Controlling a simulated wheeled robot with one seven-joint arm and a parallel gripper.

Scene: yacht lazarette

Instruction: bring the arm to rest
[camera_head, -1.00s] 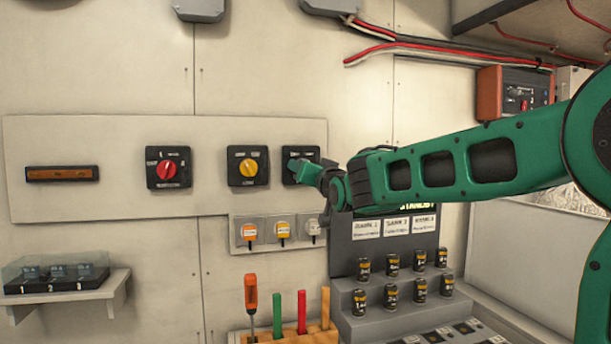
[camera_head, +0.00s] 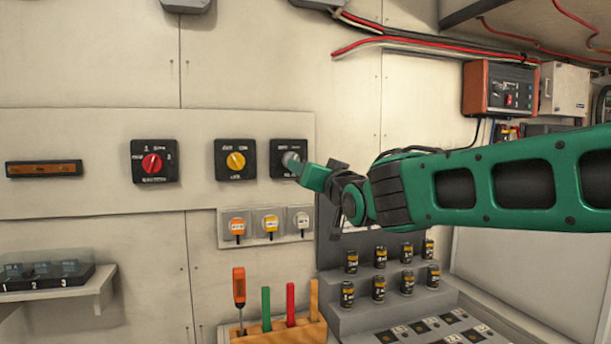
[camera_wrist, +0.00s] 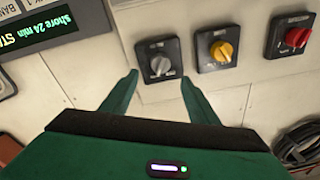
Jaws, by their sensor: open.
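My green arm reaches in from the right in the head view, with my gripper (camera_head: 318,175) in front of the black switch with a grey knob (camera_head: 291,159). In the wrist view my gripper (camera_wrist: 160,92) is open, its two green fingers spread wide. The grey-knob switch (camera_wrist: 159,64) shows beyond and between the fingertips, with nothing held. From these views I cannot tell the exact gap to the panel; the knob looks clear of the fingers in the wrist view.
A yellow-knob switch (camera_head: 235,160) and a red-knob switch (camera_head: 153,162) sit to the left. Below are plugs (camera_head: 270,223), a tool rack (camera_head: 278,328) with upright tools, and a stepped stand (camera_head: 365,312) with several small cylinders. A shelf (camera_head: 75,289) juts out at left.

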